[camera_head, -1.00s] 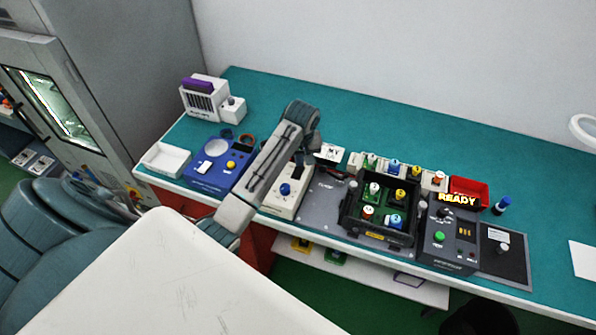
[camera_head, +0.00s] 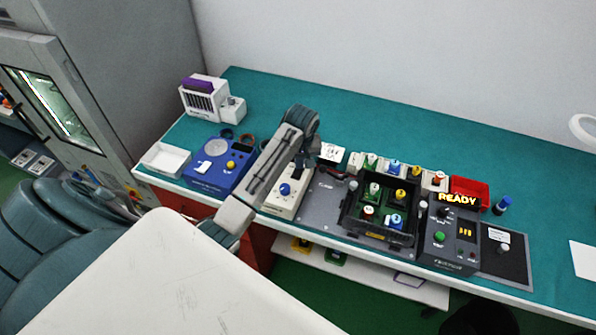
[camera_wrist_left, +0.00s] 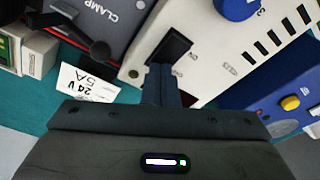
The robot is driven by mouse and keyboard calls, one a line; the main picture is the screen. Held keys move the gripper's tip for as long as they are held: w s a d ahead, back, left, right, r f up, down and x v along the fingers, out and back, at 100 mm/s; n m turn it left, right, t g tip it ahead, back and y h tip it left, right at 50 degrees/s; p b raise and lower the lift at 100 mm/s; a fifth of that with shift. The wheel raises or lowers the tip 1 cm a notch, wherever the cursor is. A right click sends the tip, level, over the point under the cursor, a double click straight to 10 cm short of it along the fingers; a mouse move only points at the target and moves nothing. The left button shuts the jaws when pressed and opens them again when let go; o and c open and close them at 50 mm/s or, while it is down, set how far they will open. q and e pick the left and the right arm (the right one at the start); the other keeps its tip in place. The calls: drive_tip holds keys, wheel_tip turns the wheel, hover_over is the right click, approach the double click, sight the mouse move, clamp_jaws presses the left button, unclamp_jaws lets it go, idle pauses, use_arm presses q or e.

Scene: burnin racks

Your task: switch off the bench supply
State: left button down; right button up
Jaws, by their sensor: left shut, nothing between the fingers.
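The cream box with a blue knob (camera_head: 285,189), which I take to be the bench supply, stands near the bench's front edge, partly behind my left arm. In the left wrist view its cream face (camera_wrist_left: 205,65) carries a black rocker switch (camera_wrist_left: 171,47) and a blue knob (camera_wrist_left: 236,8). My left gripper (camera_wrist_left: 162,70) is shut and empty, its fingertips right at the near end of the switch. I cannot tell whether they touch it. In the head view the fingertips are hidden behind my wrist. My right gripper is not in view.
A blue unit with a yellow knob (camera_head: 220,178) stands left of the cream box. A grey clamp plate (camera_head: 318,205) and a black tray of coloured parts (camera_head: 379,236) lie to the right. A "24 V 5A" card (camera_wrist_left: 86,82) lies beside the cream box.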

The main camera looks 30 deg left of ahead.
use_arm(q)
wheel_tip(320, 180, up, 2)
drive_tip(key=shift+r+p, duration=0.1)
drive_tip(key=shift+p, duration=0.3)
drive_tip(key=shift+r, duration=2.4)
drive_tip(key=shift+s+f, duration=0.1)
